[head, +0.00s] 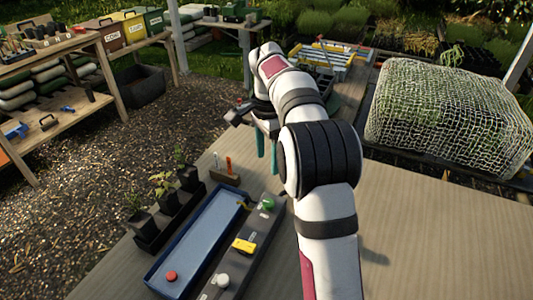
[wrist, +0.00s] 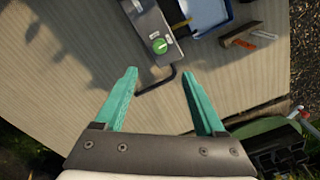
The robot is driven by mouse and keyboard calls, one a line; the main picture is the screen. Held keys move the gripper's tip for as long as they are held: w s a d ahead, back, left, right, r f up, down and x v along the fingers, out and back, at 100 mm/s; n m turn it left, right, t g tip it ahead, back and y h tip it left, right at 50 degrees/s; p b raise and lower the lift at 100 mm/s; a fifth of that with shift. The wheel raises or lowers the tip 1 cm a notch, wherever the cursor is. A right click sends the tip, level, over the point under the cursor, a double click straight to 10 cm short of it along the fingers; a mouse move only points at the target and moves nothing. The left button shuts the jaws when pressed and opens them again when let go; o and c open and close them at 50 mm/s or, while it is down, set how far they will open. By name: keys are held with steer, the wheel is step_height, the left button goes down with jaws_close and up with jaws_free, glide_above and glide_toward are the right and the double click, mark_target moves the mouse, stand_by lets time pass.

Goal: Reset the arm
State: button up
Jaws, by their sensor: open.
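My gripper (head: 267,158) hangs with its teal fingers pointing down, past the far end of a grey panel (head: 235,270) on the wooden table. The panel carries a green knob (head: 267,204), a yellow part (head: 243,246) and a white knob (head: 222,281). The green knob also shows in the wrist view (wrist: 159,45), beyond the fingertips. My arm hides part of the table in the head view.
A blue tray (head: 192,231) with a red disc (head: 171,277) lies left of the panel. Potted seedlings (head: 162,183) stand in a black tray further left. A wooden block (head: 225,175) holds upright pieces. The table's right side (head: 440,240) is clear; a netted bed (head: 450,115) lies beyond.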

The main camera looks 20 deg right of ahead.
steer(key=s+a+r+n, duration=0.1)
steer(key=s+a+n, duration=0.15)
steer(key=s, duration=0.45)
steer(key=s+a+r+n+y, duration=0.15)
steer(key=s+a, duration=0.25)
steer(key=s, duration=0.4)
steer(key=s+a+n, duration=0.3)
steer(key=s, duration=0.4)
steer(key=s+a+f+n, duration=0.1)
steer(key=s+f, duration=0.1)
steer(key=s, duration=0.4)
steer(key=s+a+f+n, duration=0.2)
steer(key=s+f, duration=0.1)
steer(key=s, duration=0.3)
steer(key=shift+s, duration=0.2)
steer(key=shift+f, duration=0.1)
